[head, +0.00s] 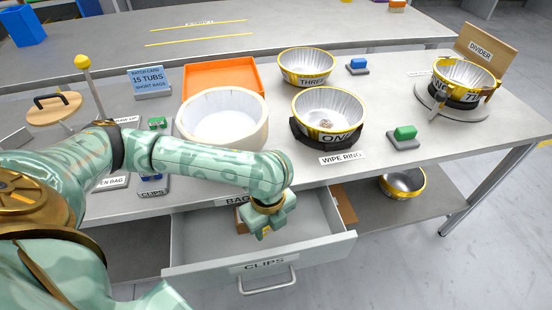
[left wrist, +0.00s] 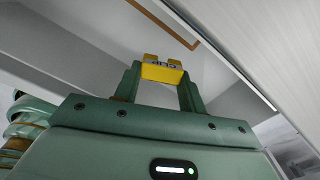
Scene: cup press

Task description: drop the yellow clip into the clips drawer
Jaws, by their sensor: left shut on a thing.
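The clips drawer (head: 312,245) is pulled open below the table's front edge, with a CLIPS label and a handle on its front. My left gripper (head: 265,233) is over the open drawer, inside its outline in the head view. In the left wrist view, my left gripper (left wrist: 160,84) is shut on the yellow clip (left wrist: 162,74), which sits between its two fingers. The clip also shows as a small yellow patch in the head view (head: 266,232). The exact height of the clip above the drawer floor is hard to tell. My right gripper is not in view.
On the table above stand a white tub (head: 222,118), an orange tray (head: 253,77), and metal bowls labelled ONE (head: 328,108) and THREE (head: 306,66). A brown piece (head: 343,203) lies along the drawer's right side. Another metal bowl (head: 403,183) sits on the lower shelf at right.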

